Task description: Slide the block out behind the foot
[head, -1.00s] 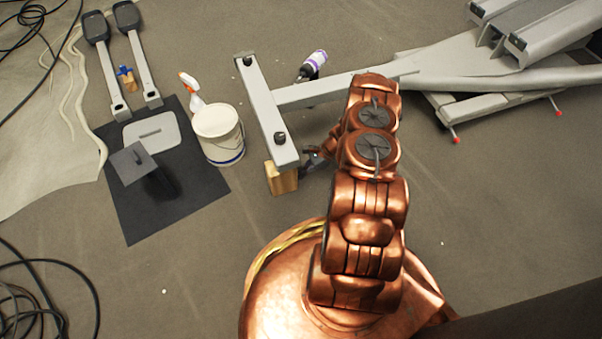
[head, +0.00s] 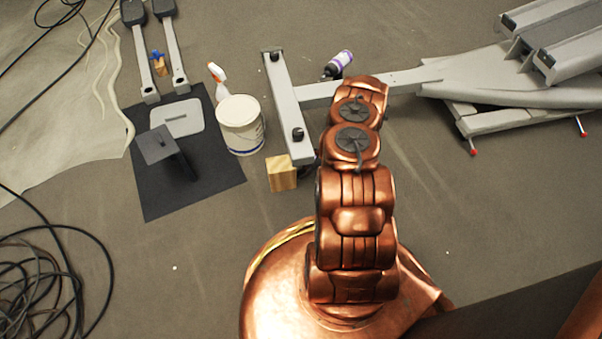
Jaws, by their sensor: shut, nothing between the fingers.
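The wooden block (head: 281,173) is pale and box-shaped. It sits on the floor at the near end of the grey foot bar (head: 283,105), mostly out on its left side. Its top and front faces show; whether it still touches the bar I cannot tell. The bar has dark end fittings and joins the long beam of the elliptical frame (head: 390,85). My gripper (head: 309,167) is just right of the block, by the bar's near end. Only a small dark part of it shows; my copper arm and the bar hide the rest. It is shut and empty.
A dark mat (head: 215,185) with grey parts lies further left. A purple-labelled bottle (head: 339,64) lies behind the beam. Cables (head: 50,285) coil at lower left. Floor in front of the block is clear.

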